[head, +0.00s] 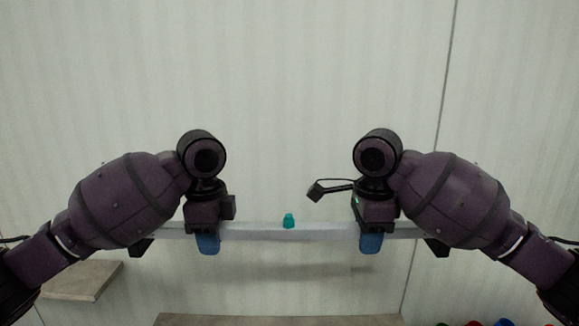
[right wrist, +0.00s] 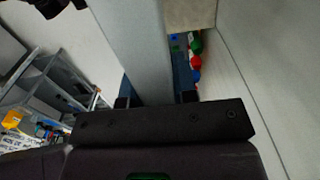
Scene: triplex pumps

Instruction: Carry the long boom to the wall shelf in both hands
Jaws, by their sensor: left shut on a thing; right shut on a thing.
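The long boom (head: 320,232) is a pale grey straight bar, held level across the middle of the head view in front of the wall. A small teal piece (head: 289,221) sits at its middle. My left gripper (head: 208,241) is shut on the boom left of that piece. My right gripper (head: 371,241) is shut on it to the right. In the right wrist view the boom (right wrist: 138,45) runs between the fingers of my right gripper (right wrist: 155,98). A wooden board (head: 280,320) shows below the boom at the bottom edge; I cannot tell if it is the wall shelf.
Another wooden board (head: 85,280) juts out at the lower left. The pale wall (head: 290,90) fills the background and is bare above the boom. Red and blue round things (head: 503,322) show at the lower right. Grey shelving (right wrist: 45,80) with goods stands left in the right wrist view.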

